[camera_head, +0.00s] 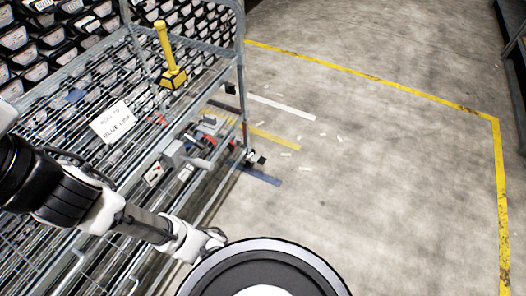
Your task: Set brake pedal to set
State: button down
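A grey wire-shelf cart (243,60) stands at the left. A dark caster (254,158) shows at its near right foot, and another dark caster (230,88) shows farther back. A small red part (237,144) is close to the near caster; I cannot tell whether it is a brake pedal or how any pedal is set. My arm reaches in from the left edge, across the cart's near side. My gripper (215,239) is at the bottom centre, apart from the near caster and nearer to me. Its fingers are too small and partly hidden to read.
A yellow-handled tool (169,60) stands on the cart's upper shelf. Many dark labelled bins (30,38) fill the back left. The concrete floor (380,170) is mostly clear, inside yellow lines (365,76).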

aim_at(260, 159)
jog(key=i+l+u, duration=0.1)
jog(key=l, duration=0.3)
jog(key=i+l+u, duration=0.1)
jog(key=l, duration=0.3)
jog(key=i+l+u, duration=0.1)
jog(key=i+l, duration=0.15)
jog(key=l, duration=0.2)
jog(key=i+l+u, duration=0.1)
jog(key=l, duration=0.3)
jog(key=i+l+u, duration=0.1)
jog(key=l, duration=0.35)
jog(key=i+l+u, duration=0.1)
jog(key=l, duration=0.35)
